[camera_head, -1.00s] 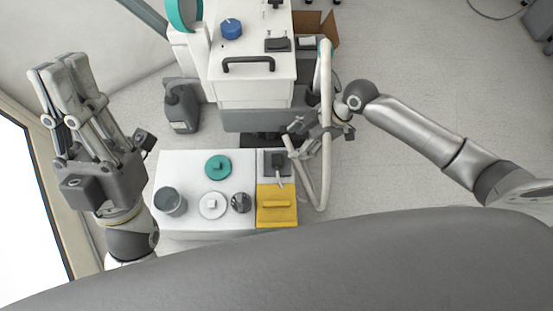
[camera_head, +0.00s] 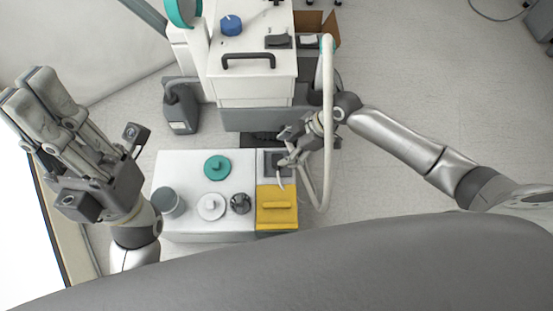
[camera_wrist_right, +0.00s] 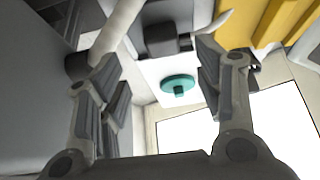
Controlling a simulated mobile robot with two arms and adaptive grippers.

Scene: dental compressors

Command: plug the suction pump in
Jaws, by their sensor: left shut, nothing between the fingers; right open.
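A pale hose (camera_head: 327,100) hangs in a long loop from the white unit, which I take for the suction pump (camera_head: 250,85). A dark grey block (camera_head: 276,158) with a pale cord sits on a grey square at the table's right back corner; I cannot tell whether it is the plug or a socket. My right gripper (camera_head: 288,150) is beside and over this square, in front of the hose. In the right wrist view its fingers (camera_wrist_right: 160,90) are apart, with a dark block (camera_wrist_right: 162,38) beyond them. My left gripper (camera_head: 28,90) is shut and empty at far left.
The white table (camera_head: 185,160) holds a teal lidded disc (camera_head: 217,167), a white disc (camera_head: 211,207), a grey cup (camera_head: 168,202) and a dark round knob (camera_head: 240,203). A yellow panel (camera_head: 277,215) is at front right. A grey canister (camera_head: 181,108) stands behind.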

